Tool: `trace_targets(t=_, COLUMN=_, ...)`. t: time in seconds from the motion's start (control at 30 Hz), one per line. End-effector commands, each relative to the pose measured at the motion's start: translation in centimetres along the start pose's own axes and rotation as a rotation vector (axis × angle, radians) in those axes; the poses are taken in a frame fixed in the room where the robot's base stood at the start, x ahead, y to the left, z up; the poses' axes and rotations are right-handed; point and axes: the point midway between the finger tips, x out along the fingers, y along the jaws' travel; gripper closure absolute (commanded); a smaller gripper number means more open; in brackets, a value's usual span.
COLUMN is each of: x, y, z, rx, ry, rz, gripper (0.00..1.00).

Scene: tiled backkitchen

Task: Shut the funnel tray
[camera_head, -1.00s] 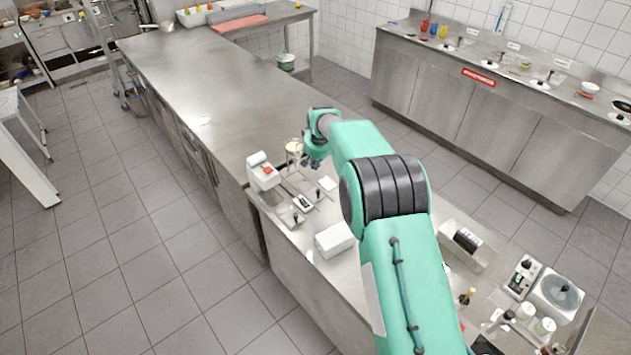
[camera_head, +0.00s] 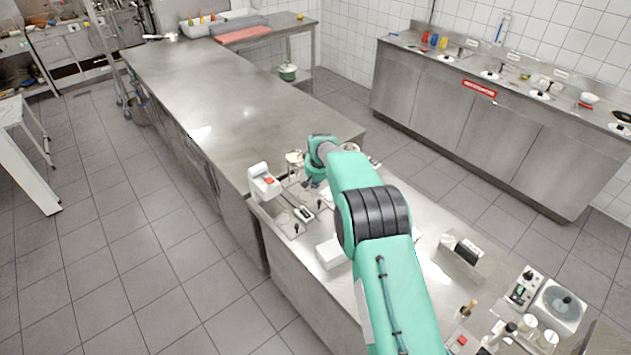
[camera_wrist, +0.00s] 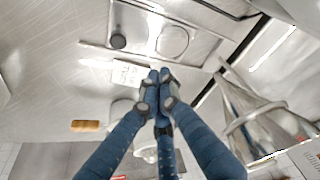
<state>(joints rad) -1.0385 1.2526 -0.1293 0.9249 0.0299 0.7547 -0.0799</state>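My gripper (camera_head: 312,182) is over the fittings at the far part of the near counter. In the wrist view its blue fingers (camera_wrist: 160,76) have their tips together with nothing visible between them. Ahead of them is a flat metal tray (camera_wrist: 198,47) with a black knob (camera_wrist: 118,41) and a round recess, probably the funnel tray. How far it stands open I cannot tell. A small white printed label (camera_wrist: 131,73) lies right by the fingertips; contact is unclear. A large clear funnel-like vessel (camera_wrist: 245,108) is at right.
A white device with a red button (camera_head: 264,182) stands left of my gripper. Flat metal plates with black knobs (camera_head: 297,228) lie before it, and a white box (camera_head: 330,252) is nearer. A brown cylinder (camera_wrist: 87,126) shows in the wrist view. The long counter (camera_head: 215,95) beyond is mostly clear.

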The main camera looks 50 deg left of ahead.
Motion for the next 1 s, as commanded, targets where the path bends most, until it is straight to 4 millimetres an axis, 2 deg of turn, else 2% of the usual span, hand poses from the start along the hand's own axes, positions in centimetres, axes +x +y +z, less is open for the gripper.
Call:
trace_targets(t=0.37, x=2.4, y=0.0, z=-0.1, rx=0.000, ry=0.000, rz=0.000, gripper=1.00)
trace_targets(t=1.0, x=1.1, y=0.0, z=3.5, rx=0.001, ry=0.001, rz=0.000, gripper=1.00)
